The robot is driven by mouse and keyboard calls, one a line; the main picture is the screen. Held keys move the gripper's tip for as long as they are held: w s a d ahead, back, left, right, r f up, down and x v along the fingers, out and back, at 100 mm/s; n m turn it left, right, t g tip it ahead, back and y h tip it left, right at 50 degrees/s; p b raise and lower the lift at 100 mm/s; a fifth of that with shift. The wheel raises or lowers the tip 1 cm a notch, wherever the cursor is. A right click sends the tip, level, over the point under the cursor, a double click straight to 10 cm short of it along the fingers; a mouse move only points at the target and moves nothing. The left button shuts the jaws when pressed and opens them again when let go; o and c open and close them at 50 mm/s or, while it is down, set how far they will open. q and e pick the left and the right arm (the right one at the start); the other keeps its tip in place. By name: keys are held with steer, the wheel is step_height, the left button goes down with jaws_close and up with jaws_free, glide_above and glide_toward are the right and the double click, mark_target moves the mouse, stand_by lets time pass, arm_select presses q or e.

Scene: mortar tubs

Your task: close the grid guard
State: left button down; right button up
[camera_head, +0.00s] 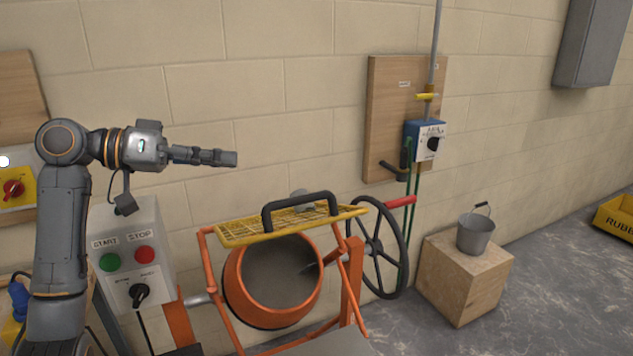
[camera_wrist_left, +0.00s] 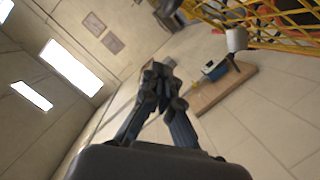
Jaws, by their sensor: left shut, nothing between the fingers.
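The grid guard (camera_head: 240,232) is a yellow mesh frame with a black bar handle (camera_head: 312,199). It stands out above the open mouth of the orange mixer drum (camera_head: 235,285), so the drum's grey inside shows below it. My left gripper (camera_head: 230,158) is shut and empty, pointing right, above and left of the guard and apart from it. In the left wrist view the shut fingers (camera_wrist_left: 160,75) are in the middle, and the yellow mesh of the guard (camera_wrist_left: 262,25) fills the upper right corner. My right gripper is not in view.
A grey control box (camera_head: 150,240) with START and STOP buttons stands left of the mixer. A dark handwheel (camera_head: 372,247) is right of the drum. A bucket (camera_head: 475,233) sits on a wooden block (camera_head: 458,290). A wooden board (camera_head: 385,130) carries a blue switch box (camera_head: 425,140).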

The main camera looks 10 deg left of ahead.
arm_select(q)
steer(key=p, duration=0.5)
glide_above(286, 225)
steer(key=w, duration=0.1)
step_height(286, 225, down, 4)
steer(key=shift+a+f, duration=0.1)
steer(key=shift+a, duration=0.05)
steer(key=shift+s+f, duration=0.35)
steer(key=shift+f, duration=0.3)
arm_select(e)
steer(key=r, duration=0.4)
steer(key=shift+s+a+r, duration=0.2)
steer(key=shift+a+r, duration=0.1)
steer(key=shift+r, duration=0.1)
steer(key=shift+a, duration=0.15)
